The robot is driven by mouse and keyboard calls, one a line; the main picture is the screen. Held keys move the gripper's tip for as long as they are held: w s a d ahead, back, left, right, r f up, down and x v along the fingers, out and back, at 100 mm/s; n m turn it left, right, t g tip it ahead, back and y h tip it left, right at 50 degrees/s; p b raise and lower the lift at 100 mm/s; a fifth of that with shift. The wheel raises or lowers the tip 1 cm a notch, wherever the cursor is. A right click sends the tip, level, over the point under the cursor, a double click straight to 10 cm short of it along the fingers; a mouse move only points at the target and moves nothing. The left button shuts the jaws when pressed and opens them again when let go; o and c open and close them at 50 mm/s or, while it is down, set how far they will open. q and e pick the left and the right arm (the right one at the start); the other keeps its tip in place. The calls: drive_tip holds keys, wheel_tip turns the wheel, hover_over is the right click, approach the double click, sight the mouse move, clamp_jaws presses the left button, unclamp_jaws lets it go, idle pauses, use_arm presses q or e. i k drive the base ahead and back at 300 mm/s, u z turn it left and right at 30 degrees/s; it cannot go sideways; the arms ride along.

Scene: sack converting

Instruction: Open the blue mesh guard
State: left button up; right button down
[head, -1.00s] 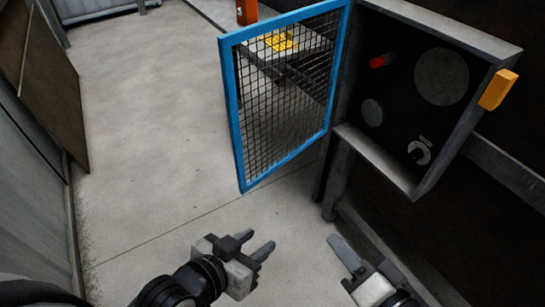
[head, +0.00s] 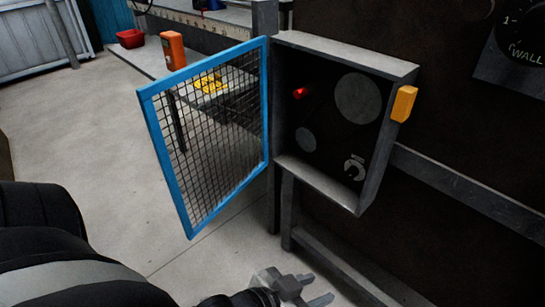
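The blue mesh guard (head: 206,226) is a blue-framed panel of dark wire mesh, left of centre in the head view. It stands swung out to the left from the left side of a grey box (head: 345,49), so the front of the box is uncovered. An orange-yellow block (head: 404,103) is on the box's right edge. My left gripper (head: 313,288) is at the bottom, below the box and right of the guard's lower corner. Its fingers are apart and empty, and it does not touch the guard. My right gripper is out of view.
Inside the box are a lit red lamp (head: 300,93), round grey discs and a dial (head: 354,169). A grey rail runs right of the box. Concrete floor at left is open.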

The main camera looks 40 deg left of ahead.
sight(145, 94)
drive_tip(key=z, duration=1.15)
drive_tip(key=i, duration=0.3)
drive_tip(key=u, duration=2.2)
